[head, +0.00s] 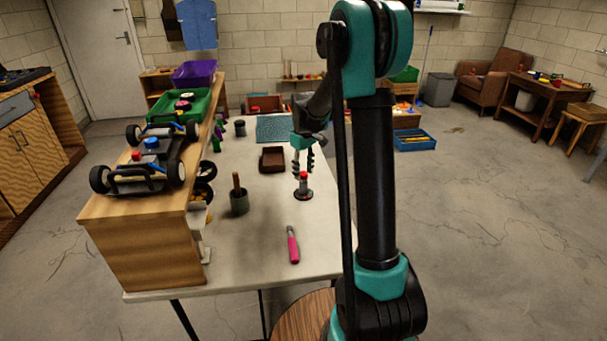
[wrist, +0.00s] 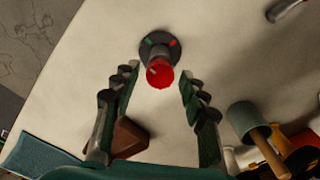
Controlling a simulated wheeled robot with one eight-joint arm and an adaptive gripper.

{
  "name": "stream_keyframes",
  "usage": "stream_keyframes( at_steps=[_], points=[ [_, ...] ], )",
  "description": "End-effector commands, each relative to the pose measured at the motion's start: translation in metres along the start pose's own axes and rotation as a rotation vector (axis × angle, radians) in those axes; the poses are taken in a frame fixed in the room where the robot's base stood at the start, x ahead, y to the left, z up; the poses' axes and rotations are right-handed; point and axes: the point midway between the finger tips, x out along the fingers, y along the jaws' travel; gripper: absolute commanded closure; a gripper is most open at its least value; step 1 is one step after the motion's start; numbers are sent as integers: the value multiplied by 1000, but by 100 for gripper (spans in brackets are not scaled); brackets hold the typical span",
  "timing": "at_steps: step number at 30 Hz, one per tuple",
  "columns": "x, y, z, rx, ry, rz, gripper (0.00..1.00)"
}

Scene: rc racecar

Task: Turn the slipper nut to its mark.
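The slipper nut appears to be the red-topped knob (head: 304,175) standing upright on a dark round base (head: 303,195) on the table. In the wrist view its red top (wrist: 160,76) carries a small pale line on the left. The dark base (wrist: 150,47) there shows a green patch on the left and a red patch on the right. My gripper (head: 303,161) is open and points down just above the knob. In the wrist view its fingers (wrist: 157,82) stand apart on either side of the knob, with visible gaps.
A brown tray (head: 272,160) lies behind the knob on the table (head: 250,255). An RC car (head: 140,172) sits on the raised wooden shelf (head: 150,250) at left.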

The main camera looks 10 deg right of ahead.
Motion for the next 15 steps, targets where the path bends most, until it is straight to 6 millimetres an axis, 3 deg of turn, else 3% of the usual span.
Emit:
stream_keyframes(
  at_steps=[8,15],
  points=[
    [-1,0,0,-1,0,0,55],
    [-16,0,0,-1,0,0,55]
  ],
)
